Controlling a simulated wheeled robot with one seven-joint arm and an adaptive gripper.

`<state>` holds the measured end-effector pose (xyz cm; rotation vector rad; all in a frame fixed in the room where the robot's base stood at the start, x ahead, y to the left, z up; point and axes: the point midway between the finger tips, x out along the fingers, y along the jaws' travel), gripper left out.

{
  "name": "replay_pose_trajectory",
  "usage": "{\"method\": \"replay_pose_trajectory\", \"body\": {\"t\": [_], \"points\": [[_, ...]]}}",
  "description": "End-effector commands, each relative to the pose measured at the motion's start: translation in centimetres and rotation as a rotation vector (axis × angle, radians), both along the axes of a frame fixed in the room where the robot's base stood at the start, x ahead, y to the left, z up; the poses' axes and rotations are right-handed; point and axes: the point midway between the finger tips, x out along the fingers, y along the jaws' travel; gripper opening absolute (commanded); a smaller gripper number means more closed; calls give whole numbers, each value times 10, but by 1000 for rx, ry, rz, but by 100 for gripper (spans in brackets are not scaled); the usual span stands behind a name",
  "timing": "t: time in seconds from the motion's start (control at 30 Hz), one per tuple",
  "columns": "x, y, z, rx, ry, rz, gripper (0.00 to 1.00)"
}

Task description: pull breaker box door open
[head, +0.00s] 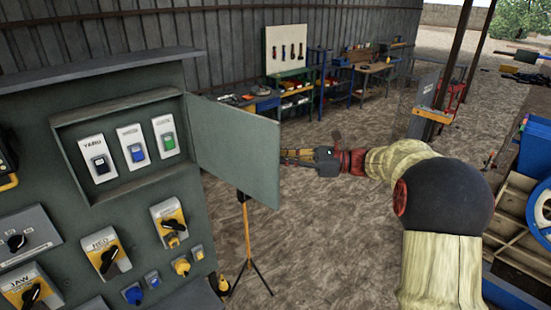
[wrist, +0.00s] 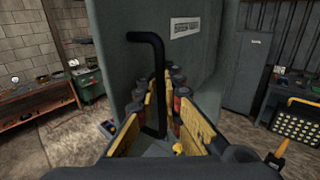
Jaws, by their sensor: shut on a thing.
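The breaker box (head: 68,130) is a grey recess in the control panel with three white breaker switches inside. Its grey door (head: 238,150) stands swung open, hinged on the recess's right side and sticking out from the panel. In the wrist view the door (wrist: 215,70) fills the middle and bears a small white label. A black bent handle (wrist: 158,75) on it stands between my fingers. My gripper (head: 290,156) is at the door's free edge, partly hidden behind it. In the wrist view my gripper (wrist: 160,105) is shut on the handle.
The panel (head: 130,235) carries several yellow and blue switches below the recess. A tripod stand (head: 248,245) is on the floor beyond the door. Workbenches (head: 310,85) line the back wall. Blue machinery (head: 535,165) is at the right. Open floor lies between.

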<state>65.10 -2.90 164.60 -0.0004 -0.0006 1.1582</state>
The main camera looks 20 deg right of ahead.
Motion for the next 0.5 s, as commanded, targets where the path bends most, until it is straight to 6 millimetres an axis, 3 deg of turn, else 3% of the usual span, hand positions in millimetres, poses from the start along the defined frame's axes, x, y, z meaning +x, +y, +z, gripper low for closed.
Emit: {"method": "replay_pose_trajectory", "body": {"t": [0.2,0.23,0.5], "points": [[0,0,-2,-1,4,0,0],[0,0,-2,-1,4,0,8],[0,0,-1,-1,1,0,23]]}}
